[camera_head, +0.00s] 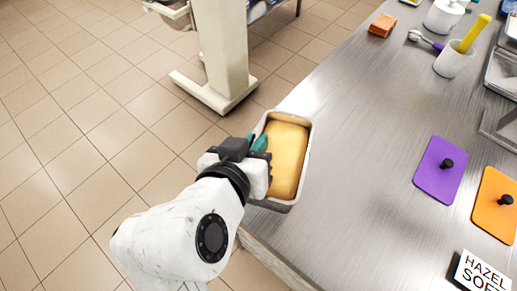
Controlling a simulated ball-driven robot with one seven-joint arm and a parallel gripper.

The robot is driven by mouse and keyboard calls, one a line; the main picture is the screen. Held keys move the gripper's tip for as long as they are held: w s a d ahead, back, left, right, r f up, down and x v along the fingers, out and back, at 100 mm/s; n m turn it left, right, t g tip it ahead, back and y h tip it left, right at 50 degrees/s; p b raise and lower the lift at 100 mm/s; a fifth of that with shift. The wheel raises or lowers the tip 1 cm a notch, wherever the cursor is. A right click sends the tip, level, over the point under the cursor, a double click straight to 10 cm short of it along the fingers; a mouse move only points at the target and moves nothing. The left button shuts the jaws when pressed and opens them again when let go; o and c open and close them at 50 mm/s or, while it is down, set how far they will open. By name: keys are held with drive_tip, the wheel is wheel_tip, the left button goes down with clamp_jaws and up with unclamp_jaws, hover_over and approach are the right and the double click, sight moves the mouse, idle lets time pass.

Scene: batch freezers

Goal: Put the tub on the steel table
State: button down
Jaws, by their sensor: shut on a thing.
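The tub (305,142) is a grey rectangular container filled with a smooth yellow-orange mass. My gripper (260,148) is shut on the tub's left long wall, with teal fingertips at the rim. The tub looks level and upright, at the left edge of the steel table (375,160). Part of it overlaps the tabletop in the picture and part lies over the floor side. I cannot tell whether its base touches the table. My arm hides some of its left side.
A purple lid (434,175) and an orange lid (492,217), both with black knobs, lie at right. A label sign (480,273) stands at the lower right. An orange block (382,25), a scoop (416,36) and a white cup (452,62) are farther back. The table's middle is clear.

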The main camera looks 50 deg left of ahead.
drive_tip(key=shift+w+a+f, duration=0.4)
drive_tip(key=shift+w+f, duration=0.25)
drive_tip(key=shift+f, duration=0.15)
drive_tip(key=shift+w+a+f, duration=0.1)
drive_tip(key=shift+w+f, duration=0.05)
drive_tip(key=shift+f, duration=0.8)
drive_tip(key=shift+w+a+f, duration=0.1)
drive_tip(key=shift+f, duration=0.85)
drive_tip(key=c, duration=1.2)
unclamp_jaws()
drive_tip(key=shift+f, duration=0.15)
drive_tip(key=shift+o, duration=0.2)
drive_tip(key=v, duration=1.2)
